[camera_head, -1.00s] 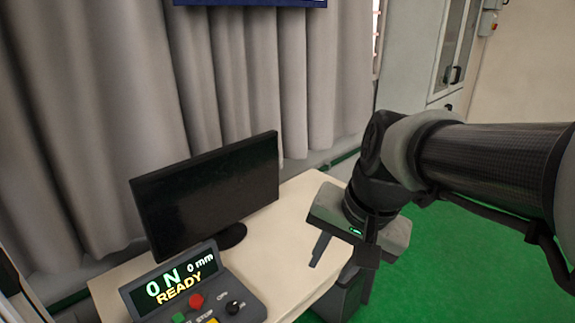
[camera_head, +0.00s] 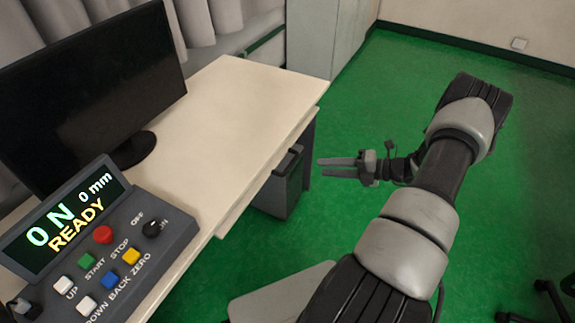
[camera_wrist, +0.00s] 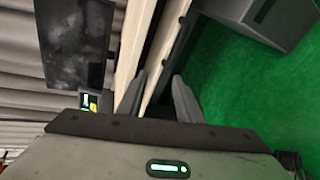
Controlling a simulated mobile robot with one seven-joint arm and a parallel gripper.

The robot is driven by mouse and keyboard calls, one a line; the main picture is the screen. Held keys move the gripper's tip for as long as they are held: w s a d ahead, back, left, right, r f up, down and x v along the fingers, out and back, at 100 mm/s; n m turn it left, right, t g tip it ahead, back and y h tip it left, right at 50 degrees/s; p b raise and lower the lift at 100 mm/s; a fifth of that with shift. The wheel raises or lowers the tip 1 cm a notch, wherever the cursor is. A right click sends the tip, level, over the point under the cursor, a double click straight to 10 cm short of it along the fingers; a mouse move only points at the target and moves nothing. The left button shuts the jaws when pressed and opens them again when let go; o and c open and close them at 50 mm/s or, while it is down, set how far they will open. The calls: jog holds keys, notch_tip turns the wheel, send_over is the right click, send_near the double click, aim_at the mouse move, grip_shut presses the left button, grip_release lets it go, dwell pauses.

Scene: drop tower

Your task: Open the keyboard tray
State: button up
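The keyboard tray (camera_head: 237,208) shows in the head view as a thin pale strip under the right edge of the white desk (camera_head: 225,110). It appears pushed in; its underside is hidden. In the wrist view a pale strip, likely the tray front (camera_wrist: 163,50), runs beside the desk edge (camera_wrist: 132,45). My gripper (camera_head: 320,168) is to the right of the desk, fingers pointing at it, apart from the edge in the head view. In the wrist view my gripper (camera_wrist: 158,88) is open, with the pale strip lying between its fingers in the picture; I see no clear contact.
A control panel (camera_head: 150,245) and a black monitor (camera_head: 90,90) stand on the desk. A dark grey cabinet (camera_head: 275,190) stands beneath it, close to my gripper. Chair legs (camera_head: 550,300) show at lower right.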

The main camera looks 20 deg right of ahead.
jog(key=d+f+m+t, duration=0.2)
jog(key=d+f+m, duration=0.1)
jog(key=f, duration=0.1)
jog(key=b, duration=0.2)
send_near(292, 163)
jog(key=shift+h, duration=0.4)
jog(key=x, duration=1)
jog(key=shift+a+f, duration=0.2)
grip_shut()
